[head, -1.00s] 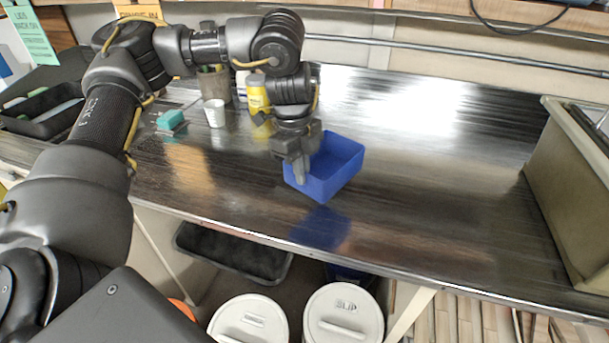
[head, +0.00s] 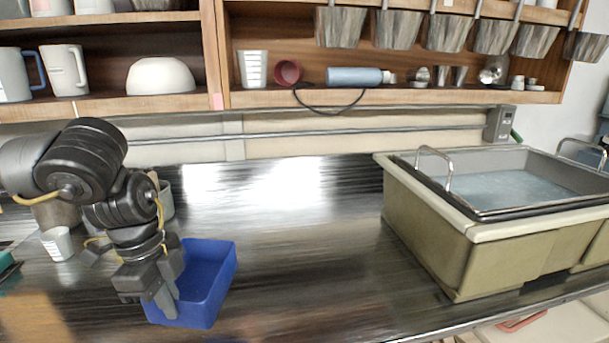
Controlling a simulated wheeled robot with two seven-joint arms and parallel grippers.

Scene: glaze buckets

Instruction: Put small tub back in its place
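The small tub is an open, empty-looking blue box (head: 208,285) at the lower left of the head view, over the dark worktop. My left gripper (head: 163,296) is at the tub's left wall, pointing down, with its fingers close together and apparently shut on the wall's rim. Whether the tub's base touches the worktop is hard to tell. My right gripper is not in view.
A white cup (head: 57,243) stands left of my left gripper. A large beige basin (head: 440,235) with water stands at the right. Shelves above hold a bowl (head: 160,76) and cups, with several buckets (head: 397,30) hanging. The middle worktop (head: 310,250) is clear.

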